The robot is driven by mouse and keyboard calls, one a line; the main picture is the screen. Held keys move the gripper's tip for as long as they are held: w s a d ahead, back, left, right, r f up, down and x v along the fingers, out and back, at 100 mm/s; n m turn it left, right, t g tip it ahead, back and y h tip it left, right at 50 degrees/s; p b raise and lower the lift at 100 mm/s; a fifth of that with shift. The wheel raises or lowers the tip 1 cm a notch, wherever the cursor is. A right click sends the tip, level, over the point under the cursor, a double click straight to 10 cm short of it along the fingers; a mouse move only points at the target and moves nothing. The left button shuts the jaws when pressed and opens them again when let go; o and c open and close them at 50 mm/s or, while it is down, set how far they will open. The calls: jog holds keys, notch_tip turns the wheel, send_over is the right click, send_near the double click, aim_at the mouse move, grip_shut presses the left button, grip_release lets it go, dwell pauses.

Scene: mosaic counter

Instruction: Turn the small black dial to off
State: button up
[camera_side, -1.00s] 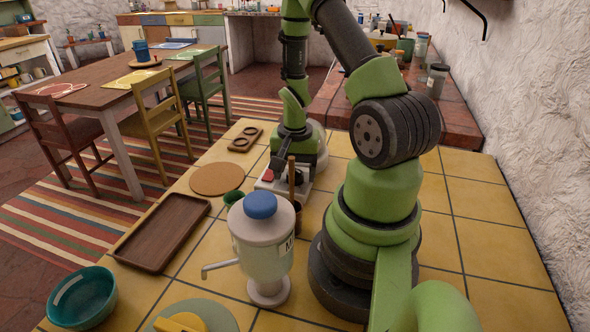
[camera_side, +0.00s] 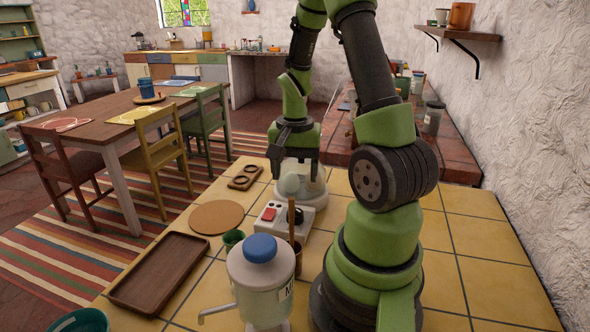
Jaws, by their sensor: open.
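The white control box (camera_side: 272,225) sits on the yellow tiled counter, with a red switch (camera_side: 268,214) on its left part. A small black dial (camera_side: 299,216) shows on its right part, partly hidden by a wooden spoon; its setting cannot be read. My gripper (camera_side: 279,166) is open and empty, pointing down, above and beyond the box in this view and apart from it.
The wooden spoon (camera_side: 291,206) stands upright in a brown cup in front of the box. A blue-topped dispenser (camera_side: 262,277) stands nearer, with a small green cup (camera_side: 233,238) beside it. A white-based appliance (camera_side: 312,190) stands behind the box. A brown tray (camera_side: 160,272) lies left.

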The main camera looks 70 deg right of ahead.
jog(key=m, duration=1.3)
jog(key=shift+f+m, duration=0.2)
jog(key=shift+m, duration=0.1)
notch_tip(320, 180, down, 10)
jog(key=shift+r, duration=0.2)
jog(key=c, duration=0.9)
